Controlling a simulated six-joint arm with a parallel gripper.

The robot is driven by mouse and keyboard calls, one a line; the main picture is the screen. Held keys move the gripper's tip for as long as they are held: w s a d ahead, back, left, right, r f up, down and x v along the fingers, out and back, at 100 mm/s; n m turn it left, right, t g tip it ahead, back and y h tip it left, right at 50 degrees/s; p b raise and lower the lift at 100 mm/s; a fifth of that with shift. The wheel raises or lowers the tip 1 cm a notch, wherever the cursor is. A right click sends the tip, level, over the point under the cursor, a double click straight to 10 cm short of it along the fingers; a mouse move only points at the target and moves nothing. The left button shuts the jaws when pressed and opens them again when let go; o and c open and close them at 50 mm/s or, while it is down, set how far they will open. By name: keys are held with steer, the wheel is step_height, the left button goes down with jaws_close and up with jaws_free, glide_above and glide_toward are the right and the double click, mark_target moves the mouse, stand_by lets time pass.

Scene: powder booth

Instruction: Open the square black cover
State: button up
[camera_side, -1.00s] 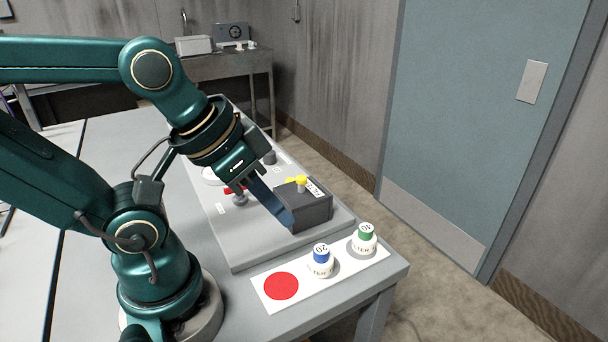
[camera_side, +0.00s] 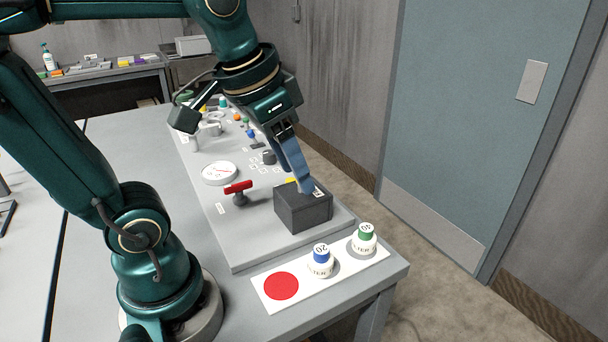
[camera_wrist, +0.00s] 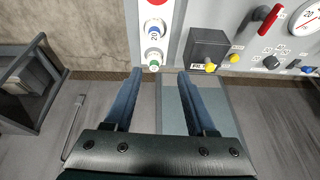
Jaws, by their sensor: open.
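The square black cover (camera_side: 303,210) is a dark box standing shut at the near right end of the grey panel. A label and a yellow part show by its top, partly hidden behind my fingers in the side view. In the wrist view the cover (camera_wrist: 207,45) is above and right of my fingers, with a yellow knob (camera_wrist: 210,68) at its edge. My gripper (camera_side: 305,188) is above the cover's far side in the side view; I cannot tell whether a finger touches it. In the wrist view my gripper (camera_wrist: 159,73) is open with nothing between its fingers.
A red-handled valve (camera_side: 238,188) and a round gauge (camera_side: 220,173) stand left of the cover. Open floor lies right of the table.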

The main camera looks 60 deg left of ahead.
steer(key=w+a+f+n+g, duration=0.1)
steer(key=w+a+n+g, duration=0.15)
steer(key=w+a, duration=0.45)
steer(key=g, duration=0.2)
glide_above(300, 198)
steer(key=w+a, duration=0.1)
steer(key=a, duration=0.1)
steer(key=shift+n, duration=0.35)
step_height(300, 198, down, 5)
steer(key=shift+w+d+f, duration=0.15)
steer(key=shift+f, duration=2.5)
jaws_close()
steer(key=shift+r, duration=0.1)
